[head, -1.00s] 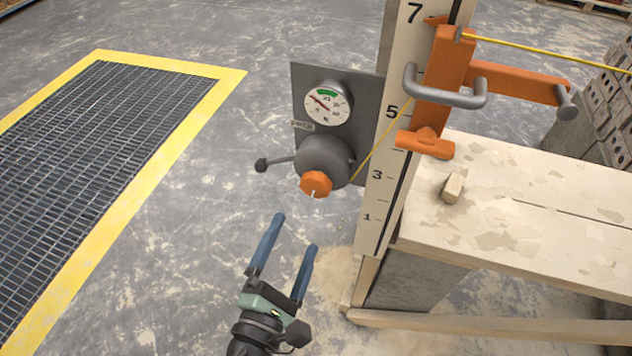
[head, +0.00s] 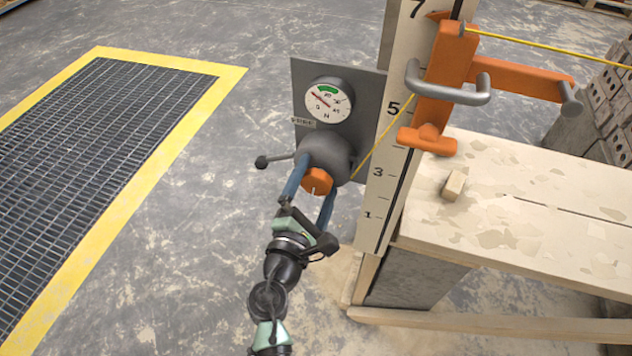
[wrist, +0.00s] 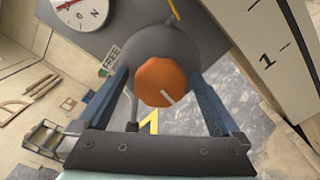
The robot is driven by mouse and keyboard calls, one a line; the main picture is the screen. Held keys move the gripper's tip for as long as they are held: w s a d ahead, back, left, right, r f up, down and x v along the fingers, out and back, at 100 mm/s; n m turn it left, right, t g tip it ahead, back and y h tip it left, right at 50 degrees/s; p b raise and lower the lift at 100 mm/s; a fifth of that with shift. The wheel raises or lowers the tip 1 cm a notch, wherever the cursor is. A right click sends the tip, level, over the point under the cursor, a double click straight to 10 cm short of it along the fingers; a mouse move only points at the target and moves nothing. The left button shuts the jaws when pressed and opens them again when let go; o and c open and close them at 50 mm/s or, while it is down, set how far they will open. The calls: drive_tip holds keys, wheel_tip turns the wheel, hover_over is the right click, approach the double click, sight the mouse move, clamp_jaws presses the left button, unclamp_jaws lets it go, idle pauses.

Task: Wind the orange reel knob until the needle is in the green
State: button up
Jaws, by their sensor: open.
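The orange reel knob (head: 316,181) sits on the front of a grey round reel (head: 328,152) fixed to a grey plate. In the wrist view the knob (wrist: 161,82) is faceted, with a pale pointer mark toward the lower right. My gripper (head: 317,184) is open, with one blue finger on each side of the knob. In the wrist view a gap shows between the knob and both fingers. The dial gauge (head: 329,100) above has a green band at its top. Its red needle points to the upper left, outside the green.
A lever with a black ball end (head: 262,162) sticks out left of the reel. A yellow line runs from the reel to an orange bracket (head: 440,85) on the numbered post (head: 375,215). A plank bench (head: 540,220) stands at the right. Floor at left is open.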

drive_tip(key=shift+c, duration=0.3)
drive_tip(key=c, duration=1.3)
drive_tip(key=shift+o, duration=0.2)
drive_tip(key=shift+f+m+b, duration=0.1)
drive_tip(key=shift+m+b, duration=0.2)
drive_tip(key=shift+f+m+b, duration=0.15)
drive_tip(key=shift+m+b, duration=1.05)
drive_tip(key=m+b, duration=0.2)
drive_tip(key=shift+m, duration=0.4)
drive_tip(key=m+b, duration=0.3)
drive_tip(key=m, duration=0.1)
drive_tip(key=shift+m+b, duration=0.9)
